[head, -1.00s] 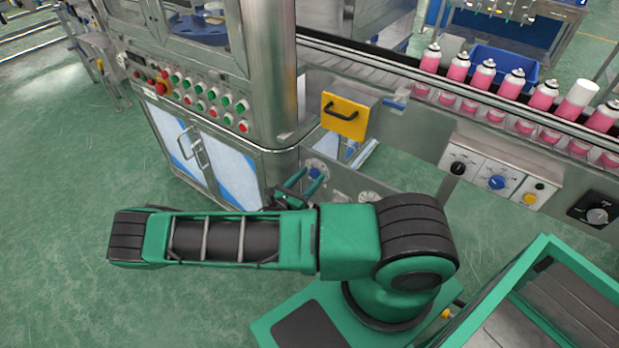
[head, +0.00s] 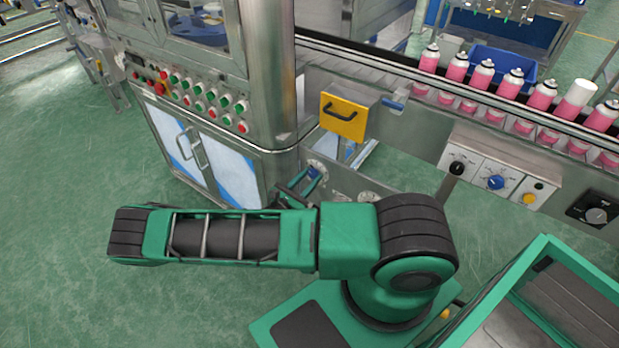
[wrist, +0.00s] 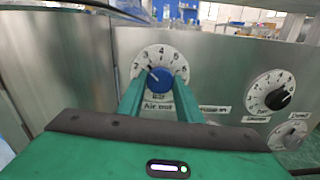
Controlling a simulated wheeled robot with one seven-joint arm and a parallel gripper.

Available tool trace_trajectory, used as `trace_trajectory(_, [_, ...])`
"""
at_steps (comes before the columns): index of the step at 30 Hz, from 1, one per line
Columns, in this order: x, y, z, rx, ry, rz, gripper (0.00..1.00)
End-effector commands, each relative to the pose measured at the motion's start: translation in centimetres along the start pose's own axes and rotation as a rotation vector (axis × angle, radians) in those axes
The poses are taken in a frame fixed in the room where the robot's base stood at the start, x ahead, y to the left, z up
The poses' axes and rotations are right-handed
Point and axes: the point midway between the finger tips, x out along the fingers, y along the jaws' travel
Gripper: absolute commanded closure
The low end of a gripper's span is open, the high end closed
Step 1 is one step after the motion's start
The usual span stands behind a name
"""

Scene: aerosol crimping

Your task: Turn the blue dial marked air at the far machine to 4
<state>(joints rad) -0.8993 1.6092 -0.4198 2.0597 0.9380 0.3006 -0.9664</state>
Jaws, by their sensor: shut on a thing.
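The blue dial (wrist: 160,78) sits on a white round scale on the steel machine face, with a label under it that seems to begin with "Air". Its pale pointer mark leans to the upper left, near the 3 and left of the 4. My gripper (wrist: 159,83) has its two green fingers on either side of the dial, shut on it. The fingers hide the dial's lower sides. In the head view the blue dial (head: 314,171) is small beside the machine's cabinet, partly covered by the gripper, and its scale cannot be read there.
A black dial (wrist: 278,98) is to the right on the same face. A yellow panel with a handle (head: 343,117) is above. A box with black, blue and yellow controls (head: 497,175) is further right, below a conveyor with several pink cans (head: 482,75).

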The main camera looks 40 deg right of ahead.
Motion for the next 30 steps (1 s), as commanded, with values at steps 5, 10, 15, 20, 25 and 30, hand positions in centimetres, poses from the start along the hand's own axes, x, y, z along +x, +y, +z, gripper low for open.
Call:
trace_trajectory(5, [-0.33, 0.66, -0.09, 0.174, 0.006, 0.014, 0.90])
trace_trajectory(10, [-0.36, 0.72, -0.09, 0.337, 0.008, 0.014, 0.90])
trace_trajectory(15, [-0.39, 0.76, -0.11, 0.489, 0.009, 0.015, 0.91])
trace_trajectory(20, [-0.42, 0.81, -0.08, 0.613, 0.010, 0.016, 0.91])
trace_trajectory(25, [-0.40, 0.81, -0.07, 0.713, 0.011, 0.015, 0.90])
trace_trajectory(30, [-0.38, 0.81, -0.04, 0.778, 0.011, 0.015, 0.90])
